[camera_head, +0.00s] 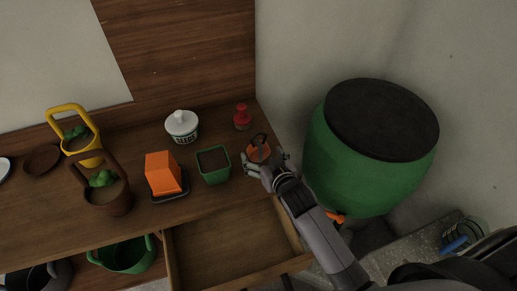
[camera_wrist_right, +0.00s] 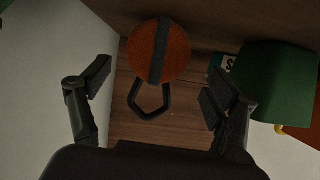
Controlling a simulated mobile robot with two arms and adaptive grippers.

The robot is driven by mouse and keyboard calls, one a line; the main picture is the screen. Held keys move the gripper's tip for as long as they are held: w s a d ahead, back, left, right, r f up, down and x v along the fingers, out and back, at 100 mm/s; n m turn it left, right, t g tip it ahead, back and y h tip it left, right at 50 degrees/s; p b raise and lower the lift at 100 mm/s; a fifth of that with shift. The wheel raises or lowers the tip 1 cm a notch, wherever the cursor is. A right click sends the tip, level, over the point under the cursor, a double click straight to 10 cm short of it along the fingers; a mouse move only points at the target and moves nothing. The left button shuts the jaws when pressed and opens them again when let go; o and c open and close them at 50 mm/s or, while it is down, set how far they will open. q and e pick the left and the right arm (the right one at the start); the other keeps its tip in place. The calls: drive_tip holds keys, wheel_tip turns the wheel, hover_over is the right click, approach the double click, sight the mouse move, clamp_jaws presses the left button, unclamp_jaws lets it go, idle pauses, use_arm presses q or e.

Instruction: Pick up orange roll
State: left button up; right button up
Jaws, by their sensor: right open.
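The orange roll (camera_head: 258,149) stands on the wooden worktop near its right end. In the right wrist view the roll (camera_wrist_right: 176,52) looks round and orange, with a dark band across it and a black angular loop (camera_wrist_right: 150,113) at its near side. My right gripper (camera_head: 264,167) is at the roll's near side in the head view and partly covers it. In the wrist view the fingers of the right gripper (camera_wrist_right: 157,88) are spread wide and empty, with the roll ahead between them and the loop nearer. My left gripper is not in view.
A green square pot (camera_head: 214,178) stands just left of the roll, and a red bottle (camera_head: 242,117) behind it. An orange block (camera_head: 162,173) sits on a dark tray further left. A big green barrel (camera_head: 350,172) is close on the right. An open drawer (camera_head: 225,250) lies below.

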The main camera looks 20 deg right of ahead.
sight(261, 152)
drive_tip(key=shift+d+p+x, duration=0.2)
drive_tip(key=shift+p+x, duration=0.35)
drive_tip(key=shift+x, duration=2.05)
drive_tip(key=shift+f, duration=0.15)
drive_tip(key=c, duration=1.5)
wheel_tip(261, 152, up, 20)
drive_tip(key=shift+b, duration=0.45)
